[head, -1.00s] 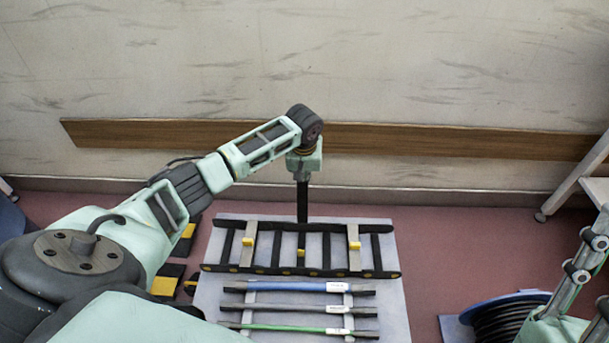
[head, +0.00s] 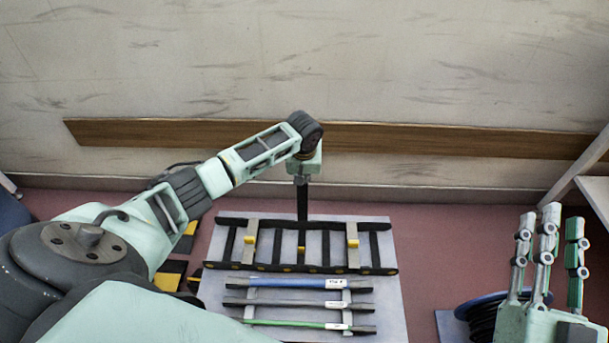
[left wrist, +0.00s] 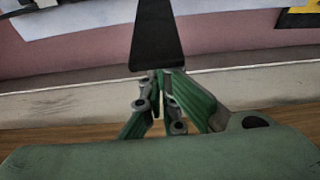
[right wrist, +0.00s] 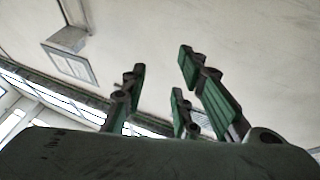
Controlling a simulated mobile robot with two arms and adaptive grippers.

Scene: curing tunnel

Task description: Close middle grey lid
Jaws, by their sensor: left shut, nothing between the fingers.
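The black cable-chain frame (head: 290,270) lies on a pale board on the floor. Its middle lid (head: 302,203) stands upright at the far rail, looks dark, and has its free end at my left gripper (head: 303,180). The lids to its left (head: 249,243) and right (head: 353,243) are grey and lie flat across the frame, with yellow tabs. In the left wrist view, the dark bar of the middle lid (left wrist: 156,35) runs out from the fingertips; the left gripper is shut but does not grip it. My right gripper (head: 550,215) is open and empty at the right.
Blue, grey and green cables (head: 300,304) lie in front of the frame on the board (head: 388,225). A cable reel (head: 484,318) stands on the right, by my right gripper. A wooden rail (head: 420,137) runs along the wall behind. A white stand (head: 596,190) is at far right.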

